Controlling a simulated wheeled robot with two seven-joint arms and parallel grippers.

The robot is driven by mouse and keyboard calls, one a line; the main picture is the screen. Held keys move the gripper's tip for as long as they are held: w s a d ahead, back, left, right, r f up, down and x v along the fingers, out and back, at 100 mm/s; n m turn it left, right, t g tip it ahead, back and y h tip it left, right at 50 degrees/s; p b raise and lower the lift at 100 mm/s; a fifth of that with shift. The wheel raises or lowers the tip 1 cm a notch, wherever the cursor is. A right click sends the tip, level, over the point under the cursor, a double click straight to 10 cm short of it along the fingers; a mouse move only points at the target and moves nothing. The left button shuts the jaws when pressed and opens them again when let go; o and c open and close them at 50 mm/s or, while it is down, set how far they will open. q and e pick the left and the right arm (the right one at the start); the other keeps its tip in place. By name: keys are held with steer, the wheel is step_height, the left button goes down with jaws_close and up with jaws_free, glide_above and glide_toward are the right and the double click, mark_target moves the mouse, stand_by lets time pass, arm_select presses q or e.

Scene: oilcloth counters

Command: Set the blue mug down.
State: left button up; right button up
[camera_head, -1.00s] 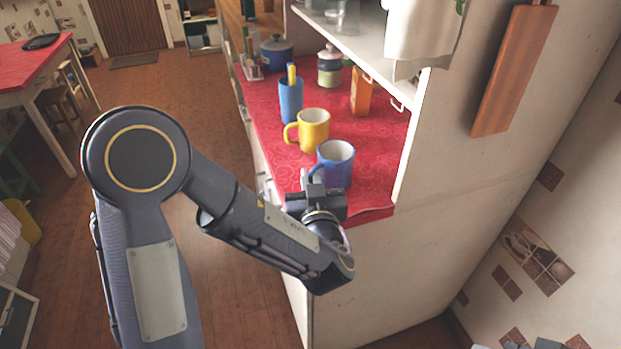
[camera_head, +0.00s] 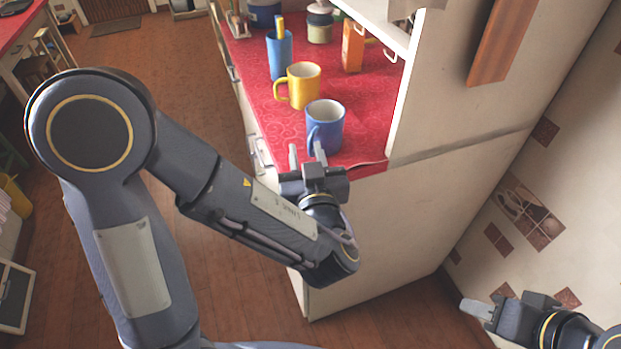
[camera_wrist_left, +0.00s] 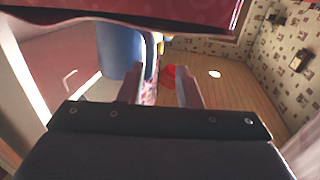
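The blue mug (camera_head: 326,126) stands upright on the red oilcloth counter (camera_head: 262,106), near its front edge. Its handle faces left, towards my left gripper. My left gripper (camera_head: 307,153) is open and empty at the counter's front edge, just in front of the mug. In the left wrist view the two fingers (camera_wrist_left: 160,88) are spread, with clear space between them. The mug's blue side (camera_wrist_left: 119,50) shows there beyond the left finger. My right gripper (camera_head: 478,309) is low at the right, away from the counter; its finger opening cannot be made out.
A yellow mug (camera_head: 303,86) stands just behind the blue one. A blue cup (camera_head: 280,58), an orange box (camera_head: 352,47) and a jar (camera_head: 319,25) stand further back. The white cabinet side (camera_head: 401,95) bounds the counter on the right.

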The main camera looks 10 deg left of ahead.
arm_select(q)
steer(key=b+v, duration=0.1)
steer(key=v, duration=0.5)
steer(key=s+a+f+g+y, duration=0.1)
steer(key=s+a+f+g, duration=0.25)
steer(key=a, duration=0.25)
steer(key=s+a+f+g, duration=0.2)
steer(key=a+g, duration=0.3)
steer(key=a, duration=0.1)
steer(key=s+a+f+g+y, duration=0.1)
steer(key=s+a+f+g, duration=0.25)
steer(key=a, duration=0.25)
steer(key=s+d+f+m+g+h, duration=0.1)
steer(key=s+d+f+g+h, duration=0.15)
steer(key=s+h, duration=0.35)
steer(key=d+r+t+h, duration=0.1)
steer(key=h, duration=0.1)
steer(key=d+r+m+t+h, duration=0.1)
steer(key=d+h, duration=0.1)
steer(key=d+r+t+h, duration=0.1)
steer(key=h, duration=0.1)
steer(key=shift+w+d+r+m+t+h, duration=0.2)
steer(key=shift+w+d+m+t+h, duration=0.1)
steer(key=shift+w+m, duration=0.1)
